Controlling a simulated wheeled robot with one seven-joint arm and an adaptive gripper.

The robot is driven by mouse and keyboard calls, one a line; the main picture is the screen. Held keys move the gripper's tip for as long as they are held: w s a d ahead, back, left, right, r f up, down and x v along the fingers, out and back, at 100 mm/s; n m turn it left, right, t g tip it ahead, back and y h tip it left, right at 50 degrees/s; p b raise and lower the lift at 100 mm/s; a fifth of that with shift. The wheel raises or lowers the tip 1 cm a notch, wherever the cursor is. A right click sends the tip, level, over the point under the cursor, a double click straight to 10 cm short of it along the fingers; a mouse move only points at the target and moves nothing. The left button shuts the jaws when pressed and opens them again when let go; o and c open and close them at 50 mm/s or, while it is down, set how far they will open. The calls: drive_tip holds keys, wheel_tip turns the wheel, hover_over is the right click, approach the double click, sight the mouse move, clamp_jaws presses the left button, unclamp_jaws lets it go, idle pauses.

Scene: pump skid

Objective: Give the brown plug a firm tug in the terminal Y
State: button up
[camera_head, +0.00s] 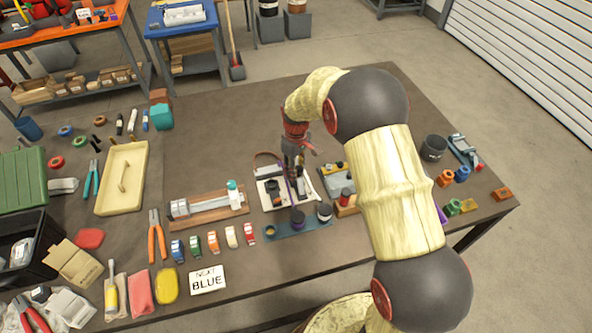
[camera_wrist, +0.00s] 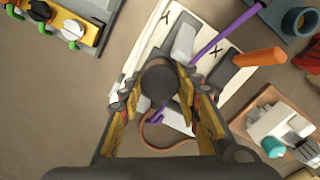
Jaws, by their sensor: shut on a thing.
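The white terminal board (camera_head: 268,201) lies on the table below my gripper (camera_head: 293,158). In the wrist view the board (camera_wrist: 133,62) carries the letters Y and X, with a light grey block (camera_wrist: 184,42) by the Y and a dark block (camera_wrist: 232,72) by the X. My gripper (camera_wrist: 163,100) is shut on a dark, round-ended brown plug (camera_wrist: 160,80) over the board. A brown wire (camera_wrist: 150,143) loops out below the fingers. A purple wire (camera_wrist: 222,38) crosses the board. The fingers hide where the plug meets the terminal.
A blue strip with cups (camera_head: 283,231) is in front of the board. Bare table lies behind the board.

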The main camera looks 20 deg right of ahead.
drive_tip(key=shift+r, duration=0.1)
drive_tip(key=shift+c, duration=0.9)
idle(0.6)
drive_tip(key=o, duration=1.3)
drive_tip(key=shift+c, duration=0.2)
wheel_tip(320, 180, up, 12)
